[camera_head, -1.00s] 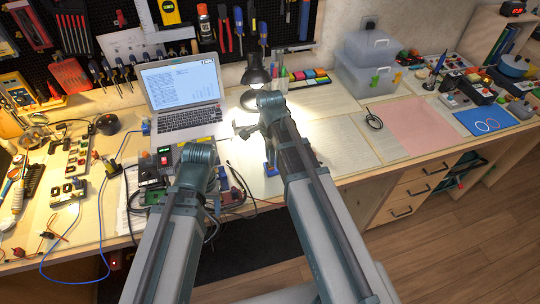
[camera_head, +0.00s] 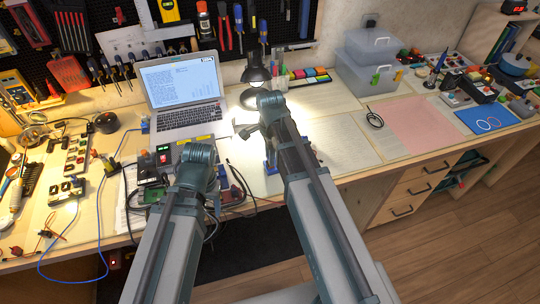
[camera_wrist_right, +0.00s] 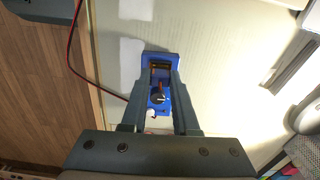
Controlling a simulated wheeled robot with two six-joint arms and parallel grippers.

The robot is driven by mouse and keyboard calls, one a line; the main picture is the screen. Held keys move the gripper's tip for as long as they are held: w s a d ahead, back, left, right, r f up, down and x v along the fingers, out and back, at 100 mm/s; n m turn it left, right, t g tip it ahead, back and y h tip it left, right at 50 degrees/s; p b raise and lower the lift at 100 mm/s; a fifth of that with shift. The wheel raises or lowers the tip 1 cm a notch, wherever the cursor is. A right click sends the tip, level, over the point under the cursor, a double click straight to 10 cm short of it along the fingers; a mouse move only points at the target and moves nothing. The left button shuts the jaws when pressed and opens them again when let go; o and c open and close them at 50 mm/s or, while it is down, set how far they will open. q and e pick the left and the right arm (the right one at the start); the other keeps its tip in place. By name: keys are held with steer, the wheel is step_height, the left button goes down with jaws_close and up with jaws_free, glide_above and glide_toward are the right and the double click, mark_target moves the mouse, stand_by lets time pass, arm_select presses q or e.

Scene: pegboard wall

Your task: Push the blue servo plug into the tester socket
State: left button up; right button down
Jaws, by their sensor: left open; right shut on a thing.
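My right gripper (camera_wrist_right: 160,112) is shut on a blue device with a dark round knob (camera_wrist_right: 158,98), which looks like the tester. It is held over the light bench top in the right wrist view. In the head view a bit of its blue (camera_head: 270,167) shows beside my right wrist. I cannot make out its socket pins. My left gripper (camera_head: 197,158) is open, over the cluttered bench part in front of the laptop; its fingertips are mostly hidden by my wrist. I cannot pick out the blue servo plug for certain.
A laptop (camera_head: 185,95) and a lamp (camera_head: 255,75) stand at the back. A blue cable (camera_head: 102,235) loops over the left front edge. A green board (camera_head: 153,195) and dark boxes lie around my left wrist.

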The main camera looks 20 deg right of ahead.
steer(key=shift+f+b, duration=0.35)
steer(key=shift+f, duration=0.15)
steer(key=c, duration=0.6)
jaws_free()
steer(key=shift+r, duration=0.15)
steer(key=shift+r+p, duration=2.45)
steer(key=shift+p, duration=0.15)
